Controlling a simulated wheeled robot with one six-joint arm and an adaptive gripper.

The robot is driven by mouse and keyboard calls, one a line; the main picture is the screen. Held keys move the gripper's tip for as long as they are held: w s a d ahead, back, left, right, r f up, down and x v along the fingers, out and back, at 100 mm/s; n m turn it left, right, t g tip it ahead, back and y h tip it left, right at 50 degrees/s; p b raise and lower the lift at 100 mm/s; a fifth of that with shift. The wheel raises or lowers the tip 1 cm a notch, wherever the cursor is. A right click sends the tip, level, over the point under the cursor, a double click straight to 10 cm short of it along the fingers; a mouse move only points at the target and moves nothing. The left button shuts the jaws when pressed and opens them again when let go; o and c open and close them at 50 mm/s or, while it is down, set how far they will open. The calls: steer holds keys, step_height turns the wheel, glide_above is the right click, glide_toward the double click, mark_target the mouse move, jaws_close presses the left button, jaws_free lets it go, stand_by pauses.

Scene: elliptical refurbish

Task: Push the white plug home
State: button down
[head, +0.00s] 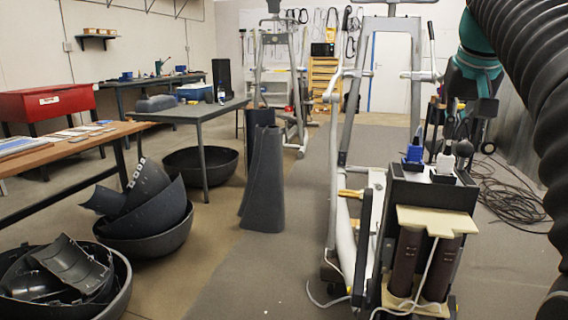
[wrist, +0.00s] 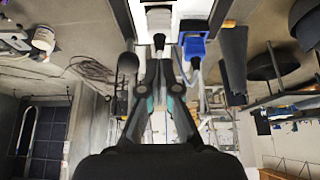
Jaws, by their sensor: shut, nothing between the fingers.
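The white plug (head: 444,165) stands in the top of a black box (head: 430,190) on the exercise machine. A blue plug (head: 413,152) stands to its left. A round black knob (head: 463,148) shows just behind and to the right. In the wrist view the white plug (wrist: 159,18) is at the top centre, past the fingertips. My gripper (wrist: 158,48) is shut and empty, its tips close to the plug; I cannot tell whether they touch. The blue plug (wrist: 194,46) is right of the tips and the knob (wrist: 128,63) left.
The machine's grey frame (head: 338,170) rises left of the box. Two brown cylinders (head: 423,265) sit under a pale board (head: 436,220). Loose cables (head: 505,190) lie on the floor at right. Black shell parts (head: 150,210) and a workbench (head: 70,140) stand at left.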

stand_by(0.5)
steer(key=shift+f+b, duration=0.5)
steer(key=shift+f, duration=0.15)
steer(key=shift+r, duration=0.15)
step_height(320, 180, up, 3)
steer(key=p, duration=0.2)
steer(key=shift+f+p, duration=0.2)
steer(key=shift+p, duration=0.2)
steer(key=shift+r, duration=2.1)
